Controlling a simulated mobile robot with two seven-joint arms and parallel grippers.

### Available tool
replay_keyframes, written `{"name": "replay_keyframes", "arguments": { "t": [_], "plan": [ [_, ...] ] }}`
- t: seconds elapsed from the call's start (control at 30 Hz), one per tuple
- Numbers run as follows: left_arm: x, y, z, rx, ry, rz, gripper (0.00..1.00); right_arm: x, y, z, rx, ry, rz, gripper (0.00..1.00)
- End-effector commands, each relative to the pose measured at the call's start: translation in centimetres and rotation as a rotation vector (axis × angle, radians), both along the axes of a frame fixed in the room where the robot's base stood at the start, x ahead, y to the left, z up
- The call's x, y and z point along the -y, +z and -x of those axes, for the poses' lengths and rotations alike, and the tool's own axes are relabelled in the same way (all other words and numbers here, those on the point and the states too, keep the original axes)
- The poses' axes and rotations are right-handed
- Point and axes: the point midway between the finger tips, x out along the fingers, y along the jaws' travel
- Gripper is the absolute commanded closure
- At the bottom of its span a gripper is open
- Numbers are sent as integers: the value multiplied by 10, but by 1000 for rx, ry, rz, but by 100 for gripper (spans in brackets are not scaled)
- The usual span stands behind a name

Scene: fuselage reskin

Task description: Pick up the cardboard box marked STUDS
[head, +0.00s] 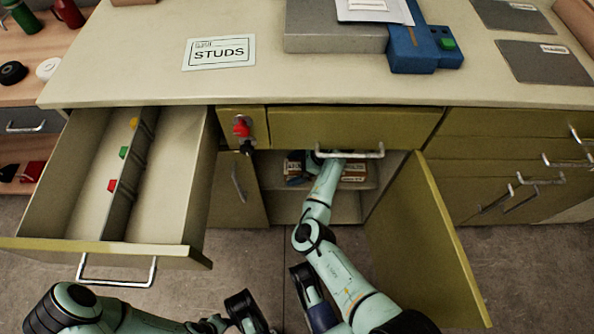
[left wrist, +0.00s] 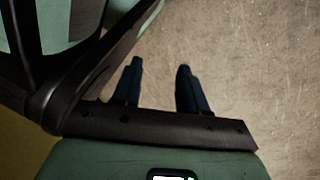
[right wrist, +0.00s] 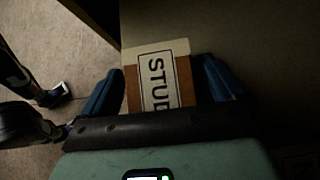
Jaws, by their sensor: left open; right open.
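The cardboard box marked STUDS (right wrist: 152,84) shows in the right wrist view, brown with a white label of which "STU" is readable. It sits between the two blue fingers of my open right gripper (right wrist: 160,70); I cannot tell whether they touch it. In the head view my right arm reaches into the open cabinet, and its gripper is mostly hidden at the shelf. A brown labelled box (head: 355,172) shows there beside the arm, its text unclear. My left gripper (left wrist: 160,68) is open and empty above the floor.
A STUDS card (head: 219,53) and a blue device (head: 424,50) lie on the countertop (head: 270,85). An open drawer (head: 180,175) juts out at left. The cabinet door (head: 425,235) stands open right of my arm. The shelf's walls are close around the gripper.

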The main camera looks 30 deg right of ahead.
Motion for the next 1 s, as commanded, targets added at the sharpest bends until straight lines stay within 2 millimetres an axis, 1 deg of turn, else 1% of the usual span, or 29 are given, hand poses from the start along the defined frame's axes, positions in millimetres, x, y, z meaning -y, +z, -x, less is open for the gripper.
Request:
{"name": "replay_keyframes", "arguments": {
  "t": [0.2, 0.23, 0.27, 0.3, 0.37, 0.4, 0.43, 0.47, 0.77, 0.87, 1.0],
  "plan": [
    [0, 0, 2, -6, 1, 1, 57, -1, -1, -1, 2, -1, 0, 4],
    [0, 0, 2, -6, 1, 1, 57, -1, -1, -1, 2, -1, 0, 11],
    [0, 0, 2, -6, 1, 1, 57, -1, -1, -1, 2, -1, 0, 21],
    [0, 0, 2, -6, 0, 1, 57, -1, -1, -1, 2, -1, 0, 34],
    [0, 0, 2, -6, 0, 1, 57, -1, -1, -1, 1, -1, 0, 53],
    [0, 0, 2, -5, 0, 1, 57, -1, -1, -1, 1, -1, 0, 66],
    [0, 0, 2, -5, 0, 1, 57, -1, -1, -1, 1, -1, 0, 76],
    [0, 0, 2, -5, 0, 1, 57, -1, 0, -1, 3, -1, -1, 80],
    [0, 1, 0, 1, -1, 1, 57, -1, 3, -1, 3, -1, 0, 80],
    [1, 5, -5, 16, -2, 0, 57, -1, 8, -1, 4, -1, 1, 80],
    [3, 16, -19, 62, -6, -3, 57, -1, 22, -1, 5, 0, -1, 80]
  ]
}}
